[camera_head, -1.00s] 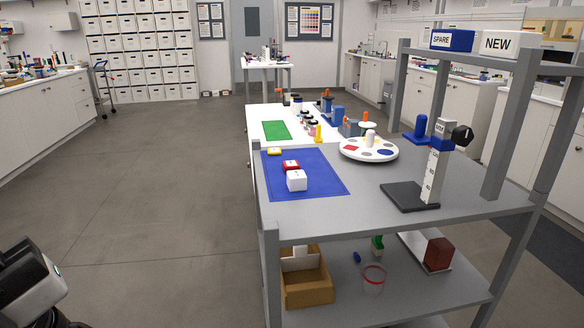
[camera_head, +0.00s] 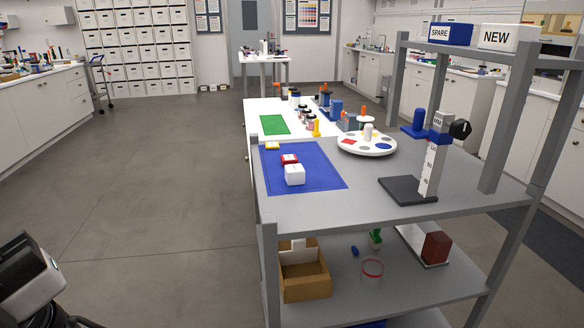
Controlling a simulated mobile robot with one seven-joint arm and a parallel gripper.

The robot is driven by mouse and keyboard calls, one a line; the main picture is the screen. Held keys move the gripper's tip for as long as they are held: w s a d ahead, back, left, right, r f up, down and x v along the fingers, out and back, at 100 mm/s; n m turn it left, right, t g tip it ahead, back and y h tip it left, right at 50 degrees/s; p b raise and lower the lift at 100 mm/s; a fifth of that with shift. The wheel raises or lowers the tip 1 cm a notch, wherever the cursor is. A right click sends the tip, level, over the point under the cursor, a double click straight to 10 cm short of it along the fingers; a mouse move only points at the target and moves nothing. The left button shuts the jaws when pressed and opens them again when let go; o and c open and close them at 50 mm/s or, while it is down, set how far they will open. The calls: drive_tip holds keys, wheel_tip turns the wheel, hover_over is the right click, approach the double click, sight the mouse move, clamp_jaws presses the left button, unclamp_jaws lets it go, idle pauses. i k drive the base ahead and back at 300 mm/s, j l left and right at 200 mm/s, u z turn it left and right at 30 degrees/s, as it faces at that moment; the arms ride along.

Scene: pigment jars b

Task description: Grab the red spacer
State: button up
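A small red block (camera_head: 289,159) with a pale label on top, which looks like the red spacer, lies on the blue mat (camera_head: 322,178) on the grey table's top. A white block (camera_head: 294,175) sits just in front of it and hides part of its front. A yellow block (camera_head: 272,146) lies behind it to the left. A black and white part of my arm (camera_head: 28,278) shows at the lower left corner, far from the blocks and off the table. My gripper's fingers are not in view.
The grey table (camera_head: 310,210) has a round white palette (camera_head: 352,149) and a measuring stand (camera_head: 432,170) at right. A raised shelf holds SPARE and NEW boxes. The lower shelf holds a brown box (camera_head: 305,288) and a glass (camera_head: 371,270). Floor left of the table is clear.

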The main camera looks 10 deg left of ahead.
sight(292, 159)
drive_tip(key=i+u, duration=0.2)
drive_tip(key=i, duration=0.9)
